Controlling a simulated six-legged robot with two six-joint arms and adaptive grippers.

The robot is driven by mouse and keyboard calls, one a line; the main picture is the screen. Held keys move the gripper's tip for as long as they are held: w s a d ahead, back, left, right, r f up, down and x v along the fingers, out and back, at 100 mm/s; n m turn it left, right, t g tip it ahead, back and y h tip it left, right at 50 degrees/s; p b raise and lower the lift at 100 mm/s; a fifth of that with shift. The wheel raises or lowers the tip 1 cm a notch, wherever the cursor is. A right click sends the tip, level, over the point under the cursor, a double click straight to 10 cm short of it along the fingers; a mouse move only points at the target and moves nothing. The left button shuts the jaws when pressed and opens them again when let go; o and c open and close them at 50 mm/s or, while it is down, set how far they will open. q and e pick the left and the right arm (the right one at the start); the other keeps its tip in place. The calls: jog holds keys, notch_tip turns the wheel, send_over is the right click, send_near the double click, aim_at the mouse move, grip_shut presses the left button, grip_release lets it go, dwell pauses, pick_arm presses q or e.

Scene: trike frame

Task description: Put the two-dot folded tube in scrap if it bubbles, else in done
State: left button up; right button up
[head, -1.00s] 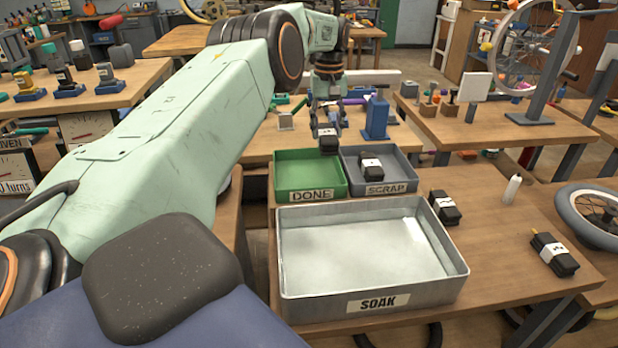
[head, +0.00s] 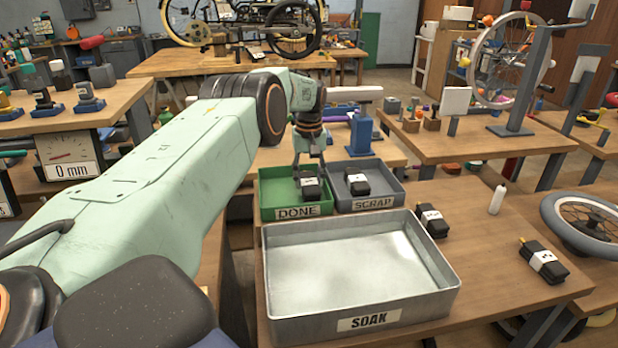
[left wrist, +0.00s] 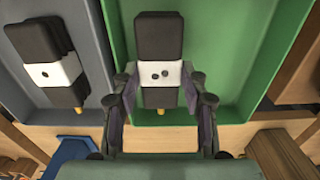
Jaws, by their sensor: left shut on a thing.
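The two-dot folded tube (head: 311,190) is black with a white band; its two dots show in the left wrist view (left wrist: 161,74). My left gripper (head: 309,172) is shut on it, with fingers at both sides of the band (left wrist: 161,97). The tube is within the outline of the green DONE tray (head: 268,197); I cannot tell whether it touches the floor. The grey SCRAP tray (head: 396,188), to the right, holds another folded tube (head: 357,182), whose band shows one dot in the left wrist view (left wrist: 44,72). My right gripper is not in view.
The metal SOAK tray (head: 362,323) holds clear liquid at the front. Two more folded tubes (head: 432,219) (head: 543,261) and a white bottle (head: 497,199) are on the bench to its right. A blue stand (head: 360,134) rises behind the SCRAP tray.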

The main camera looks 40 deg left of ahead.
aim_at(309, 181)
pick_arm(q)
jog(key=o, duration=1.1)
jog(key=shift+s, duration=0.2)
jog(key=shift+w, duration=0.1)
jog(key=shift+f, duration=0.1)
jog(key=shift+r, duration=0.4)
notch_tip(309, 181, up, 12)
jog(key=shift+f+p, duration=0.2)
jog(key=shift+p, duration=0.95)
jog(key=shift+r, duration=0.1)
